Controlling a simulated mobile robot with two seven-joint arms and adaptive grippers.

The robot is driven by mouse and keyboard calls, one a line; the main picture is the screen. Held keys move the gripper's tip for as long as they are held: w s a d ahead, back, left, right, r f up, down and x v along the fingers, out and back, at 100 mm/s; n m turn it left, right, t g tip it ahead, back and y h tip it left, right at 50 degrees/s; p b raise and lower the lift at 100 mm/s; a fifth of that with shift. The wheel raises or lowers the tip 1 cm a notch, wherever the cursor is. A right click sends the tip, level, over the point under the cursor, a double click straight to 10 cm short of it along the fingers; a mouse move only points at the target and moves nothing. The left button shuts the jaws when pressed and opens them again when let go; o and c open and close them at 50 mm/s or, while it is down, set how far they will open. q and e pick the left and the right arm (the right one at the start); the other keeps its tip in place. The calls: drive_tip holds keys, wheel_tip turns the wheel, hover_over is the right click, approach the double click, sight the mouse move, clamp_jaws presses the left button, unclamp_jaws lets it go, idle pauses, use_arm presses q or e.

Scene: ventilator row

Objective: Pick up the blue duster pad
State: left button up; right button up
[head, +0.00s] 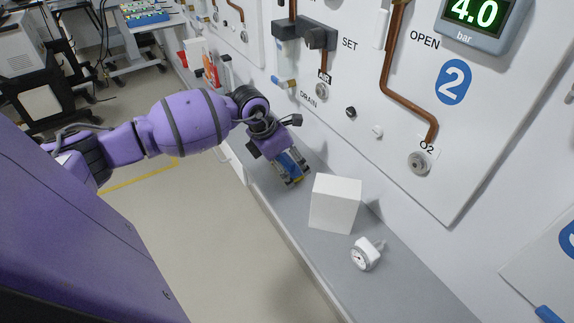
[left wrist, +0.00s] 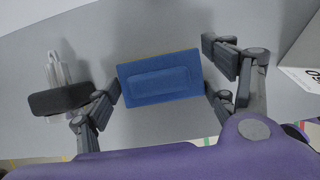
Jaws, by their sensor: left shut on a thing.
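The blue duster pad (left wrist: 160,78) is a flat rectangle with a raised middle block and a thin yellowish edge along its far side. In the left wrist view it lies between the fingers of my left gripper (left wrist: 163,90), which is shut on it at its two short sides. In the head view the gripper (head: 291,170) is low over the grey ledge, left of the white box, with the blue of the pad (head: 293,162) showing between its fingers. I cannot tell whether the pad still touches the ledge. My right gripper is not in view.
A white box (head: 335,203) stands on the grey ledge (head: 385,295) close right of the gripper. A white gauge (head: 366,254) lies in front of it. The wall panel behind carries pipes, knobs and an O2 outlet (head: 419,162). Open floor lies left of the ledge.

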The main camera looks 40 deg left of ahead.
sight(287, 158)
use_arm(q)
drive_tip(key=shift+r, duration=0.55)
drive_tip(key=shift+w+v, duration=0.25)
drive_tip(key=shift+v, duration=1)
drive_tip(key=s+a+r+p, duration=0.3)
drive_tip(key=s+a+r, duration=0.2)
drive_tip(key=s+r, duration=0.4)
drive_tip(key=s, duration=0.3)
drive_tip(key=shift+s+r, duration=0.25)
drive_tip(key=shift+r, duration=0.05)
